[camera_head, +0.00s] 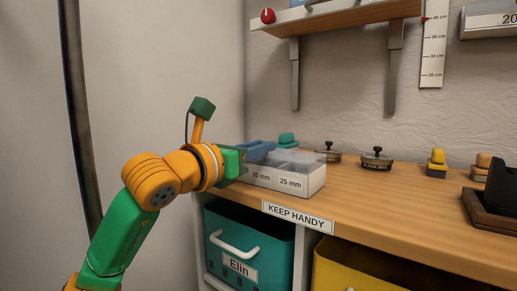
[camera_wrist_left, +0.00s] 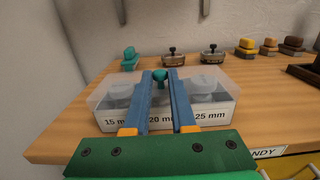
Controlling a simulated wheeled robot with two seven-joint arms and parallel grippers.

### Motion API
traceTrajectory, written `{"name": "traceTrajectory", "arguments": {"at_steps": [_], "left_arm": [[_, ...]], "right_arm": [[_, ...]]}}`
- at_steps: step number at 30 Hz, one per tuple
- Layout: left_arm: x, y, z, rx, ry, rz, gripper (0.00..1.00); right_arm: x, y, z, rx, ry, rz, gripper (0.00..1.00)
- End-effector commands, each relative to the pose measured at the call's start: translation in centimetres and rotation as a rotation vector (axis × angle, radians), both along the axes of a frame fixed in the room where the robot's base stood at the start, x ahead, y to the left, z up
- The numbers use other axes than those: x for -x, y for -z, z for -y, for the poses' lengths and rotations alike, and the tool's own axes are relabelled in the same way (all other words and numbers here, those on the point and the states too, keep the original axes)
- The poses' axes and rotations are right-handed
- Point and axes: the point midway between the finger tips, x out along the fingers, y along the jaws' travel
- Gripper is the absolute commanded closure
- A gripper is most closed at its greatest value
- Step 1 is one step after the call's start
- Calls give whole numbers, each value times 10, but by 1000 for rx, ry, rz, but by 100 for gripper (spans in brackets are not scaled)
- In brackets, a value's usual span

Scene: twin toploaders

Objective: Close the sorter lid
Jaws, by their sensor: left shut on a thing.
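The sorter (camera_head: 290,180) is a pale, see-through box with labels for 20 mm and 25 mm on its front. It sits at the left end of the wooden worktop. In the left wrist view the sorter (camera_wrist_left: 222,123) also shows a 15 mm label, with grey shapes blurred behind clear plastic. My left gripper (camera_head: 262,148) reaches over the sorter from the left. In the left wrist view its blue fingers (camera_wrist_left: 160,82) are shut on a small teal knob (camera_wrist_left: 160,75). The fingers hide the middle compartment. I cannot tell the lid's exact angle.
A teal block (camera_head: 287,138) stands behind the sorter. Two round knobbed tools (camera_head: 376,159) and a yellow-topped block (camera_head: 437,160) stand farther right. A shelf (camera_head: 350,18) hangs above. A teal bin (camera_head: 285,250) is below. The worktop's front middle is clear.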

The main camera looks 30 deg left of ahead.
Motion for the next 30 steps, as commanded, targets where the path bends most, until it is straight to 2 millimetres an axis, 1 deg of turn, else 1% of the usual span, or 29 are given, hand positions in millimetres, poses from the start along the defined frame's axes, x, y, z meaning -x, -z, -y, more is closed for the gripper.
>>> {"name": "traceTrajectory", "arguments": {"at_steps": [1,2,3,5,14,15,17,21,24,27,30], "left_arm": [[0,0,0,0,1,0,100],[0,0,0,0,1,0,74],[0,0,0,0,1,0,63],[0,0,0,0,1,0,48],[2,0,0,0,0,0,48],[6,1,-1,-1,-1,1,48],[16,2,-2,-2,-1,2,48],[48,4,-4,-4,-3,2,48],[63,3,-5,-1,-1,3,48],[70,3,-5,-1,-1,0,48],[71,3,-5,-1,0,0,48]], "right_arm": [[0,0,0,0,0,0,50],[0,0,0,0,0,0,50],[0,0,0,0,0,0,50],[0,0,0,0,0,0,50],[1,1,0,0,-1,-1,50],[1,2,0,1,-1,-3,50],[-4,-3,-1,-2,1,8,50],[-9,-13,-2,-4,2,17,50],[-10,-18,-2,-6,2,17,50],[-10,-21,-2,-6,2,18,50],[-10,-22,-2,-6,2,18,50]]}}
